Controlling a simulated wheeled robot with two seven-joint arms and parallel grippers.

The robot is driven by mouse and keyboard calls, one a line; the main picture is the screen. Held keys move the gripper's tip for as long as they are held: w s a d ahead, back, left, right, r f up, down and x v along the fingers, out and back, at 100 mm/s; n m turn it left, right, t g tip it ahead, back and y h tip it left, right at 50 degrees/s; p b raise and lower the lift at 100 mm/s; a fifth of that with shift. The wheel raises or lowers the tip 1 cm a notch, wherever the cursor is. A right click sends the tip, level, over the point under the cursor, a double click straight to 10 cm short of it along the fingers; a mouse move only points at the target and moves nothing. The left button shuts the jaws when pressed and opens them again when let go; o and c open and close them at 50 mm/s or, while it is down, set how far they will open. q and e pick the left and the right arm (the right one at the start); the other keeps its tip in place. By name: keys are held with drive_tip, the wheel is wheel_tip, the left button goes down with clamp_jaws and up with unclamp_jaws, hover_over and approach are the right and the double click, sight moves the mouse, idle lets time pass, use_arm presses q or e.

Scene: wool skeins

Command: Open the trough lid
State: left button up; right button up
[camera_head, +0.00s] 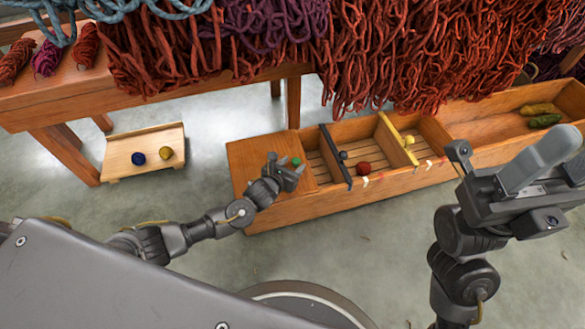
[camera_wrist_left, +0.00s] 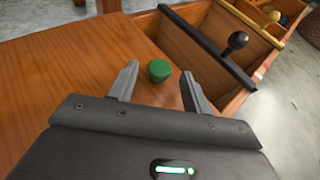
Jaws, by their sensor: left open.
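The wooden trough (camera_head: 350,195) runs along the floor from the middle to the right in the head view. A flat wooden lid (camera_head: 250,160) covers its left end and fills the left of the left wrist view (camera_wrist_left: 70,80). A green knob (camera_head: 296,161) stands on the lid; it also shows in the left wrist view (camera_wrist_left: 159,70). My left gripper (camera_head: 286,166) is open over the lid, with the knob between or just beyond its fingertips; contact is not clear. My right gripper (camera_head: 545,165) is raised over the trough's right part; its jaw opening is unclear.
A black divider (camera_head: 335,158) and a yellow divider (camera_head: 397,139), each with a knob, cross the trough. A red ball (camera_head: 363,168) and green and yellow skeins (camera_head: 541,115) lie inside. A wool-draped table (camera_head: 50,103) stands behind. A low wooden stand (camera_head: 122,150) holds two balls.

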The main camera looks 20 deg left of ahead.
use_arm(q)
drive_tip(key=shift+w+d+f, duration=0.1)
drive_tip(key=shift+w, duration=0.25)
drive_tip(key=shift+c, duration=0.3)
clamp_jaws()
